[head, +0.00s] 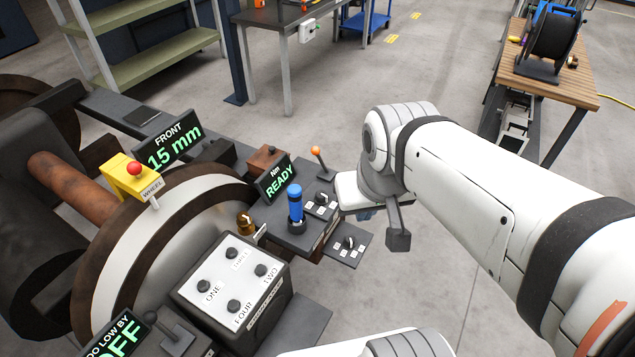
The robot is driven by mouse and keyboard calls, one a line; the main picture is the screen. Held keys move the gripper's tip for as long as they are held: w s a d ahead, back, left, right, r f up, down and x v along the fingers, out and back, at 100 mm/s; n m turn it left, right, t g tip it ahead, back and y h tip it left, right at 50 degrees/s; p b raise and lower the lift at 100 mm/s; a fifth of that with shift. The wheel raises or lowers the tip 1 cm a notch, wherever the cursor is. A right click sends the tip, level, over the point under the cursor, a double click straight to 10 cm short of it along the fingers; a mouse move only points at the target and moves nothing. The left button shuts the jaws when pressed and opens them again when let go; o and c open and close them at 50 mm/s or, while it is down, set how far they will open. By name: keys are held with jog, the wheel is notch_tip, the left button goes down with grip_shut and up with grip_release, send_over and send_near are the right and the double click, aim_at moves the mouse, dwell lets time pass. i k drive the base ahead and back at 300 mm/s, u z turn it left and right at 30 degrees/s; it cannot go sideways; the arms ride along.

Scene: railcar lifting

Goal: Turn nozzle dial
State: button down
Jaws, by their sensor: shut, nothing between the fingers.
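Two small black dials with white label marks sit by the right end of the machine's dark panel. One dial (321,198) is beside the blue-topped cylinder. The other dial (348,242) is on a lower plate nearer to me. Their labels are too small to read, so I cannot tell which is the nozzle dial. My gripper (398,238) hangs at the end of my white arm, to the right of both dials. It is shut and empty, and appears apart from both dials.
A blue-topped cylinder (295,204), an orange-tipped lever (317,155) and a READY display (276,180) stand close to the dials. A button box (233,285) is in front. A wooden bench (550,68) stands far right. Floor right of the dials is clear.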

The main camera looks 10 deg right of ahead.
aim_at(349, 241)
jog(key=z, duration=0.1)
jog(key=k, duration=1.3)
jog(key=z, duration=0.2)
jog(key=i, duration=1.7)
jog(key=u, duration=0.45)
